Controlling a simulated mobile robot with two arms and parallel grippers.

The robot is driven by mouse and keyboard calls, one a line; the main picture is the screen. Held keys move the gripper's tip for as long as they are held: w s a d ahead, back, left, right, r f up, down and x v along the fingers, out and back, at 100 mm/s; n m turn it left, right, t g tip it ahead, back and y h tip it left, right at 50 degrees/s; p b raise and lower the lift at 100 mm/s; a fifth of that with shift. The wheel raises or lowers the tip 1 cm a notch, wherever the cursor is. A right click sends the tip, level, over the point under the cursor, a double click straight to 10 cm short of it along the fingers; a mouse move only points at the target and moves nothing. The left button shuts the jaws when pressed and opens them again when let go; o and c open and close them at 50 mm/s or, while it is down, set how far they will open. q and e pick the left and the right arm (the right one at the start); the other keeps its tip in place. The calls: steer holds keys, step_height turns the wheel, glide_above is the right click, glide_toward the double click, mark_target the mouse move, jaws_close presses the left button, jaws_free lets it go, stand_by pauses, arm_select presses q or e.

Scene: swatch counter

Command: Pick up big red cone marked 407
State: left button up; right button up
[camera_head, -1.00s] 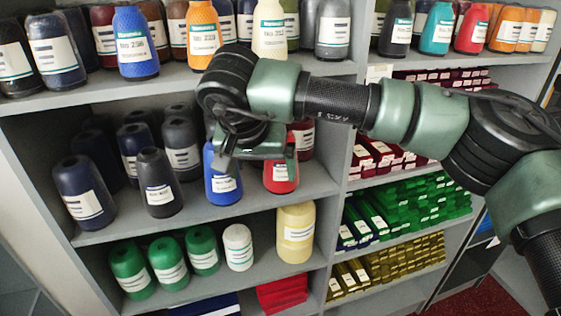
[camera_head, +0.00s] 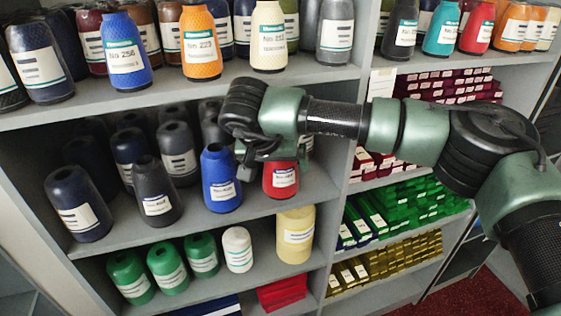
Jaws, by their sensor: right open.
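A red cone (camera_head: 281,184) with a white and teal label stands upright on the middle shelf, at the front right of its bay. Its label number is too small to read surely. My right gripper (camera_head: 263,152) is open at the red cone's upper part and hides its top. I cannot tell whether the fingers touch the cone. My left gripper is not in view.
A blue cone (camera_head: 221,182) stands close left of the red cone. The upper shelf edge (camera_head: 200,88) runs above my arm. A cream cone (camera_head: 295,236) stands on the shelf below.

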steer(key=shift+w+d+f, duration=0.1)
steer(key=shift+w+f, duration=0.1)
steer(key=shift+f, duration=0.15)
steer(key=shift+s, duration=0.1)
steer(key=shift+c, duration=0.6)
steer(key=shift+r, duration=0.1)
steer(key=c, duration=1.7)
steer(key=shift+c, duration=0.2)
